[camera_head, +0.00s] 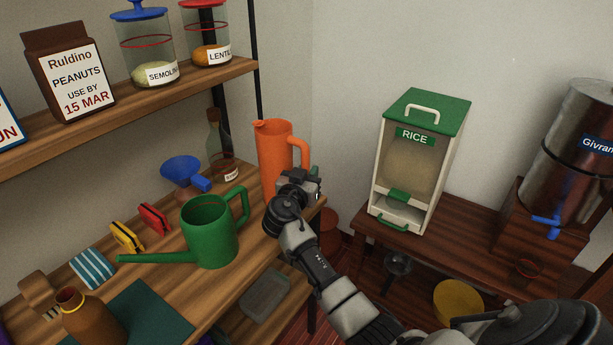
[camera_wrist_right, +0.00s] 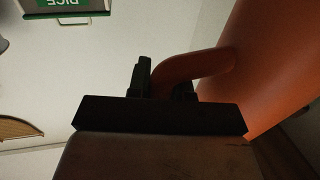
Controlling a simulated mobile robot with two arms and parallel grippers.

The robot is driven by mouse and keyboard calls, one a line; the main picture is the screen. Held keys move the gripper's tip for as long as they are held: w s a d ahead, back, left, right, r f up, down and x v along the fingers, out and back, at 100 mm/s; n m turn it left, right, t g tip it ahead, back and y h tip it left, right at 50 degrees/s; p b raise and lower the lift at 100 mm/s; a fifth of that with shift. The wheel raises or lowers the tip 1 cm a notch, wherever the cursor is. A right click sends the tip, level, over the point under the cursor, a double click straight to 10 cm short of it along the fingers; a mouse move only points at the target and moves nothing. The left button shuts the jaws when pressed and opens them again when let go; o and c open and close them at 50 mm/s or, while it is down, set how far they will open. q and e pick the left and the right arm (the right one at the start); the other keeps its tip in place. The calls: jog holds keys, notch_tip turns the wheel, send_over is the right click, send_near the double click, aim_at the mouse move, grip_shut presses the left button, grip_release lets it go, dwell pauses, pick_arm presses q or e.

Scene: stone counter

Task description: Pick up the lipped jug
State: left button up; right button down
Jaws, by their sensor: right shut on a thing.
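The lipped jug (camera_head: 273,152) is tall and orange, with a spout at its upper left and a handle on its right side. It is upright at the right end of the wooden shelf; my right gripper hides its lower part, so I cannot tell whether it touches the shelf. My right gripper (camera_head: 309,176) is shut on the jug's handle. In the right wrist view the gripper's fingers (camera_wrist_right: 165,80) close around the handle, and the jug's orange body (camera_wrist_right: 275,65) fills the right side. My left gripper is not in view.
A green watering can (camera_head: 208,230) stands left of my right arm. A blue funnel (camera_head: 183,170) and a glass bottle (camera_head: 220,150) are left of the jug. A rice dispenser (camera_head: 415,165) stands on a dark table to the right. An upper shelf (camera_head: 150,98) holds jars.

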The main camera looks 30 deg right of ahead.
jog(key=shift+r, duration=0.85)
jog(key=s+d+r+b, duration=0.1)
jog(key=s+d+r, duration=0.1)
jog(key=s+r, duration=0.6)
jog(key=shift+s+d+r, duration=0.2)
jog(key=shift+s, duration=1.55)
